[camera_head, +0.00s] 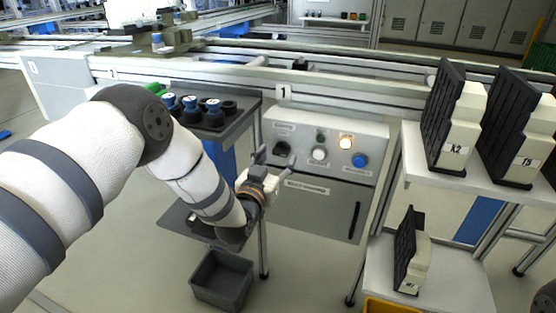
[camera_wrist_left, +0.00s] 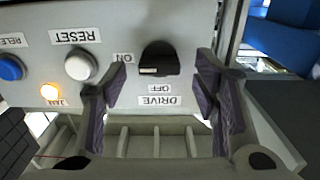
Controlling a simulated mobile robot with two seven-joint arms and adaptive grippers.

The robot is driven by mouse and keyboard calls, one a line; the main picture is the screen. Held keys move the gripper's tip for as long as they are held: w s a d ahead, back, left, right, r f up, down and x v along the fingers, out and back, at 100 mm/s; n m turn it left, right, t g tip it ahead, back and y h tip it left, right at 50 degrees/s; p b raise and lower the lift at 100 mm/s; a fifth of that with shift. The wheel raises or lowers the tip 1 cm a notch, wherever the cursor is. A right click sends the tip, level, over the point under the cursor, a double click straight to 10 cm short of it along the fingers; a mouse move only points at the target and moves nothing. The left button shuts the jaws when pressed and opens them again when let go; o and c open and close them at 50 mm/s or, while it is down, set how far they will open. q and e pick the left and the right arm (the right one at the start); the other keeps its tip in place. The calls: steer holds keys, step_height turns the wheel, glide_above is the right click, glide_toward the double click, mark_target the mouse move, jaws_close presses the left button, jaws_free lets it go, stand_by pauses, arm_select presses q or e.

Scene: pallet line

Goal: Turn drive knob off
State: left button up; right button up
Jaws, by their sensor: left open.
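The black drive knob (camera_head: 282,149) sits at the left of the grey control panel (camera_head: 372,130). In the left wrist view the knob (camera_wrist_left: 158,58) appears upside down, with an ON label (camera_wrist_left: 124,57) at its left and OFF (camera_wrist_left: 153,89) and DRIVE (camera_wrist_left: 160,101) labels below it. I cannot tell its setting for sure. My left gripper (camera_head: 273,163) is open in front of the panel, just below the knob. In the wrist view its fingers (camera_wrist_left: 160,85) are spread to either side of the knob, apparently not touching it. My right gripper is not visible.
A white reset button (camera_head: 319,155), a lit amber lamp (camera_head: 345,143) and a blue button (camera_head: 359,160) are right of the knob. A tray of blue-topped parts (camera_head: 229,117) stands left. A shelf (camera_head: 412,155) holds black-and-white modules. A grey bin (camera_head: 222,280) is below.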

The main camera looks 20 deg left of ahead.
arm_select(q)
steer(key=shift+w, duration=0.55)
steer(key=c, duration=1.2)
steer(key=shift+o, duration=0.2)
steer(key=n, duration=0.8)
steer(key=shift+f+n, duration=0.1)
steer(key=shift+n, duration=0.3)
steer(key=n+b, duration=0.1)
steer(key=n, duration=0.4)
steer(key=shift+d+n+b, duration=0.1)
steer(key=shift+n+b, duration=0.6)
steer(key=shift+n, duration=1.3)
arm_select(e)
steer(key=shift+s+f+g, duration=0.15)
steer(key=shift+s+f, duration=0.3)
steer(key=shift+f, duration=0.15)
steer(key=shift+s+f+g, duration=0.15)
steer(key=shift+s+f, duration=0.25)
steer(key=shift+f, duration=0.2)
